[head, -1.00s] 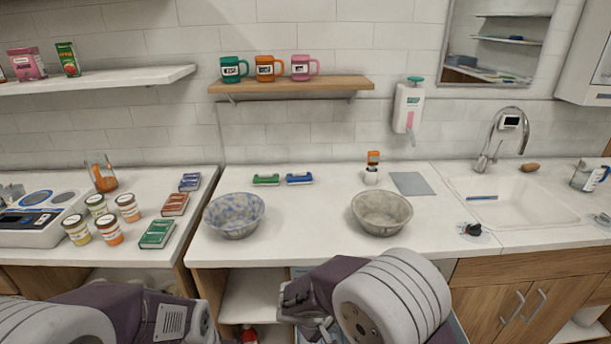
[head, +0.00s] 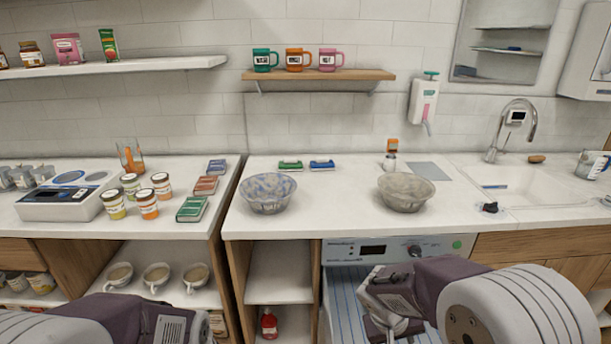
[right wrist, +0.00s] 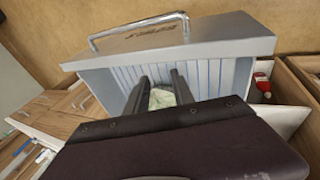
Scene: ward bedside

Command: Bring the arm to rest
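My right arm comes in from the lower right in the head view, bent in front of the counter. My right gripper (right wrist: 160,92) shows in the right wrist view with its two dark fingers apart. It points into an open pull-out compartment (right wrist: 215,76) with a bar handle and blue-striped inside. A pale greenish patterned thing (right wrist: 161,98) shows between and beyond the fingers; I cannot see contact with it. My left arm shows at the lower left of the head view, its gripper out of the picture.
The counter (head: 330,212) holds a blue-patterned bowl (head: 268,192), a grey bowl (head: 405,191), jars and books. An appliance panel (head: 400,248) is under it, above the blue-striped surface (head: 350,300). Cups (head: 156,275) stand on a low shelf at left. A red bottle (head: 269,323) is lower down.

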